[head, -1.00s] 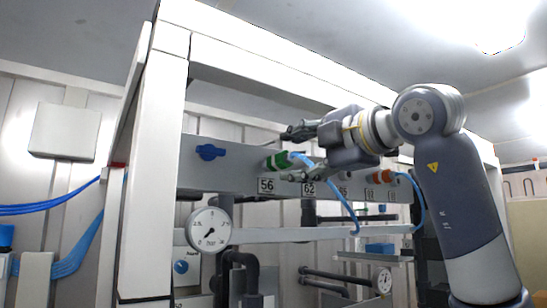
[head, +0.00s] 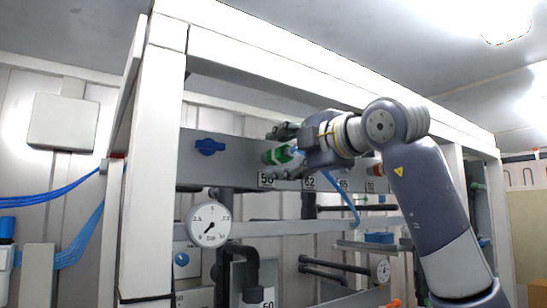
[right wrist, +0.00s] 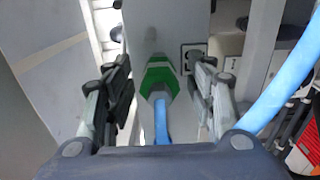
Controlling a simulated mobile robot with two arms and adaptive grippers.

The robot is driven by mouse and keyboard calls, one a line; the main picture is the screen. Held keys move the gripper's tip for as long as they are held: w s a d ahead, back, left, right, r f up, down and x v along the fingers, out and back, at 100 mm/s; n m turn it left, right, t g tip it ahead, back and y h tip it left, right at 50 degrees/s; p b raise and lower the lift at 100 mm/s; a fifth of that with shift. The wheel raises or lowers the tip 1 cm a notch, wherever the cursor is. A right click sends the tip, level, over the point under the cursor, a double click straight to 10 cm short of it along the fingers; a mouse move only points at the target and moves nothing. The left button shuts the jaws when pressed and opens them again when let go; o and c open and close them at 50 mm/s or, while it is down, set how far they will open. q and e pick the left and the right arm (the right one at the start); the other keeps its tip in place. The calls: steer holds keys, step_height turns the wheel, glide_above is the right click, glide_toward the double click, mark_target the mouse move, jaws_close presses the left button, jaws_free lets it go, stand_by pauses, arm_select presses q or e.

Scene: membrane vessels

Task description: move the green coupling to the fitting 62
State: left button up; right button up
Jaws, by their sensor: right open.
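The green coupling (head: 278,155) sits on the grey panel above the label 56 (head: 266,179), with a blue hose on it. In the right wrist view the green coupling (right wrist: 158,78) lies between the two fingers, with the blue hose (right wrist: 161,120) running toward the palm. My right gripper (head: 281,152) is open around the coupling, apart from it on both sides. The label 62 (head: 309,183) is on the panel just right of 56; the fitting above it is hidden behind my right gripper. My left gripper is not in view.
Labels 65 (head: 343,185) and 92 (head: 371,186) follow to the right on the panel. A blue valve handle (head: 209,147) is to the left. A round gauge (head: 209,224) hangs below. White frame beams (head: 165,150) stand left and run above my arm.

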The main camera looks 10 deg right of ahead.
mark_target(292, 152)
stand_by(0.8)
steer(key=shift+c, duration=0.6)
jaws_close()
steer(key=shift+s+f+b, duration=0.15)
steer(key=shift+f+b, duration=0.05)
steer(key=shift+b, duration=0.3)
steer(key=shift+r+b+v, duration=0.15)
steer(key=shift+b+v, duration=0.05)
steer(key=shift+v, duration=0.5)
steer(key=shift+r+b+v, duration=0.1)
steer(key=shift+b+v, duration=0.05)
steer(key=shift+v, duration=0.55)
steer(key=shift+s+f, duration=0.1)
steer(key=shift+s+d+b, duration=0.1)
steer(key=shift+b, duration=0.25)
steer(key=shift+b+v, duration=0.45)
steer(key=shift+v, duration=0.7)
